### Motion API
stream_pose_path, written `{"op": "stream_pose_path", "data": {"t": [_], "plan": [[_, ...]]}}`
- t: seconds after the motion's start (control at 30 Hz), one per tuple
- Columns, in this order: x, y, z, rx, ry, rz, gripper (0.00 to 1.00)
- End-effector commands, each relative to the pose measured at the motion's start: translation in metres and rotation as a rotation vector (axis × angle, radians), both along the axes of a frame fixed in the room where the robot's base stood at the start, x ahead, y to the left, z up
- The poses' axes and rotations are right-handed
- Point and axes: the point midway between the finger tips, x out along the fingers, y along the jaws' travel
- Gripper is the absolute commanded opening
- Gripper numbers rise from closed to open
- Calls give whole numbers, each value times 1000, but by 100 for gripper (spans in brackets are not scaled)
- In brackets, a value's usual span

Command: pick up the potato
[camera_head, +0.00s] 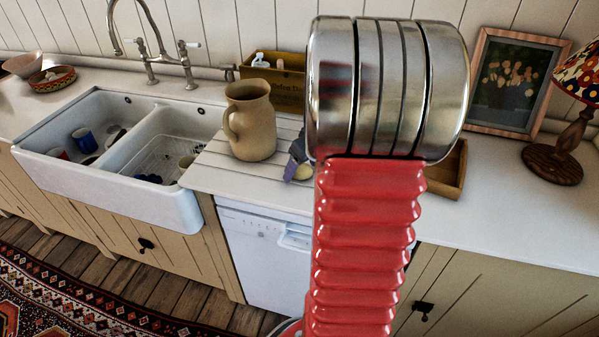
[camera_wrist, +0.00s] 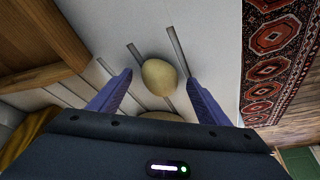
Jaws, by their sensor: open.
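The potato (camera_wrist: 159,76) is pale yellow-brown and rounded. In the wrist view it lies on the white worktop, beside dark grooves or slats, centred between the tips of my gripper (camera_wrist: 160,84). The two purple fingers are spread, with a gap visible on each side of the potato. In the head view, a small part of the potato (camera_head: 301,173) shows on the counter right of the jug. One purple finger of my gripper (camera_head: 291,167) shows beside it; my red arm hides the rest.
A tan jug (camera_head: 250,122) stands just left of my gripper. A wooden tray (camera_head: 449,184) sits to the right, partly behind my arm. The double sink (camera_head: 110,165) is further left. A framed picture (camera_head: 515,82) and lamp (camera_head: 556,150) stand at the right.

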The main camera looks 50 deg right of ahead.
Motion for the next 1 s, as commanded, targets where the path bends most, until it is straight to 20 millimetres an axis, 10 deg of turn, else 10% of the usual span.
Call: {"op": "stream_pose_path", "data": {"t": [0.3, 1.0], "plan": [[0, 0, 0, 0, 0, 0, 70], [0, 0, 1, 0, 0, 1, 25]]}}
